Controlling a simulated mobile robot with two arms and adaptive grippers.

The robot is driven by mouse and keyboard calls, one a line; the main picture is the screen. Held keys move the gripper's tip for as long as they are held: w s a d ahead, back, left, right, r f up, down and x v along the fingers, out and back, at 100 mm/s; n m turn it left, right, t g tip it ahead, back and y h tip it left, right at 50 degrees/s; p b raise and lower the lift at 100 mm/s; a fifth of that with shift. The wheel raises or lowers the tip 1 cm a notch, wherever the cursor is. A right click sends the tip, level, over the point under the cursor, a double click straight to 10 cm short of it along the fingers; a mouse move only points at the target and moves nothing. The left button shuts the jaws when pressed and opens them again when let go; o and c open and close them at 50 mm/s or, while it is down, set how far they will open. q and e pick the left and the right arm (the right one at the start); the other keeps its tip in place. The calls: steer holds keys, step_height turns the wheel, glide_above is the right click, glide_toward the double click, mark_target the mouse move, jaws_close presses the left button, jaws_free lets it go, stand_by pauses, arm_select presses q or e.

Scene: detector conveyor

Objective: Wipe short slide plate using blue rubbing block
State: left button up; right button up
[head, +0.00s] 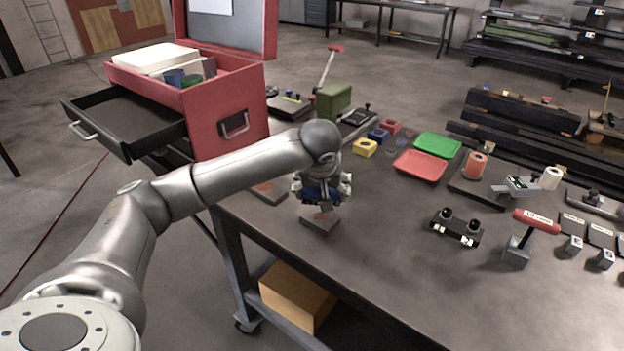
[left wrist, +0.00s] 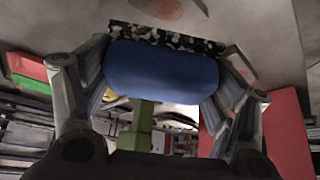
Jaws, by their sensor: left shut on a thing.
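My left gripper (head: 322,195) hangs pointing down over the left edge area of the workbench. It is shut on the blue rubbing block (left wrist: 160,72), which sits between its two fingers in the left wrist view with a black-and-white speckled strip along its far side. A small grey plate with an orange patch (head: 320,224) lies on the bench just below the gripper. A second grey plate with an orange patch (head: 268,193) lies to its left, partly hidden by my arm. I cannot tell for certain which is the short slide plate, or whether the block touches one.
A red toolbox (head: 235,120) with an open black drawer (head: 125,125) stands behind my arm. A green block-shaped device (head: 333,100), red tray (head: 420,166) and green tray (head: 438,146) are farther back. A black two-knob fixture (head: 456,229) sits right. Bare bench lies between.

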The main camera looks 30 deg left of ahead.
arm_select(q)
steer(key=n, duration=0.1)
glide_above(310, 212)
steer(key=shift+w+a+f+b, duration=0.1)
steer(key=shift+f+b, duration=0.5)
steer(key=shift+f, duration=0.1)
step_height(310, 212, down, 3)
steer(key=shift+r+b, duration=0.1)
steer(key=shift+b, duration=0.85)
steer(key=shift+f+b, duration=0.55)
steer(key=shift+f, duration=0.3)
arm_select(e)
steer(key=f, duration=0.4)
steer(key=shift+s+a, duration=0.15)
steer(key=shift+a, duration=0.2)
steer(key=shift+a, duration=0.45)
arm_select(q)
steer(key=shift+f+b, duration=0.7)
steer(key=shift+f, duration=0.3)
arm_select(e)
steer(key=shift+d+f, duration=0.35)
steer(key=shift+f, duration=0.4)
